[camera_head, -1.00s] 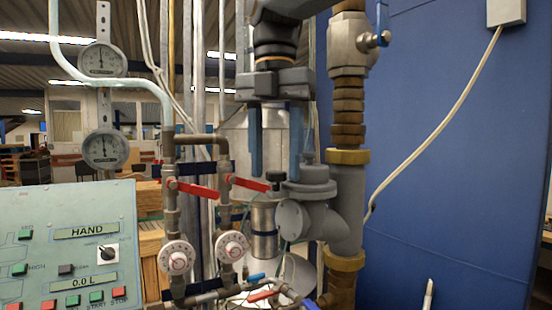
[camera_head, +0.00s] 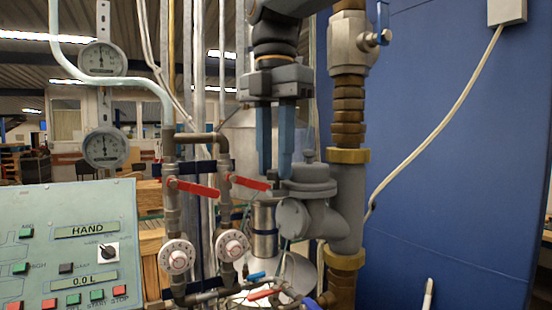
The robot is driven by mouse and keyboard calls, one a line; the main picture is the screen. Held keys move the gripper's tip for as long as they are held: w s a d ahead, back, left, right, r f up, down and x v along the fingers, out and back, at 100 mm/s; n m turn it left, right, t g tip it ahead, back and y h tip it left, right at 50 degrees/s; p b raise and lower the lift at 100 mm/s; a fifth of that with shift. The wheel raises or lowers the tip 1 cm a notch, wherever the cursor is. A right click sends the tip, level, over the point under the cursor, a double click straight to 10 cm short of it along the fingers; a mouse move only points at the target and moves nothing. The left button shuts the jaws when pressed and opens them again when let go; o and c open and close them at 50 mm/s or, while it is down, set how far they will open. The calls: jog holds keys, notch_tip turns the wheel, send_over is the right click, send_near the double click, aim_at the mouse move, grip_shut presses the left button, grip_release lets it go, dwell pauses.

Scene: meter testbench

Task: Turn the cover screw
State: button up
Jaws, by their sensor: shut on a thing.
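My gripper (camera_head: 274,172) points straight down from above, left of the grey valve body (camera_head: 305,218). Its two blue fingers are drawn together with a narrow gap. Their tips are at a small dark part, apparently the cover screw (camera_head: 275,184), beside the round top flange of the grey valve. The gripper is shut on this part; the fingers hide most of it. A small grey knob (camera_head: 308,156) tops the valve's cover, just right of the fingers.
Two red lever handles (camera_head: 198,188) and two white dials (camera_head: 178,259) sit on pipes at left. A brass-jointed vertical pipe (camera_head: 346,205) stands close on the right. A green control panel (camera_head: 60,240) fills the lower left. A blue wall (camera_head: 460,150) is behind at right.

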jog(key=m, duration=0.4)
jog(key=shift+a+m, duration=0.1)
jog(key=shift+m, duration=0.3)
jog(key=m, duration=0.3)
jog(key=shift+w+m, duration=0.1)
jog(key=shift+m, duration=0.2)
jog(key=m, duration=0.4)
jog(key=shift+w, duration=0.1)
jog(key=shift+m, duration=2.2)
jog(key=shift+w, duration=0.1)
jog(key=o, duration=1.1)
jog(key=shift+c, duration=0.2)
jog(key=shift+r, duration=0.15)
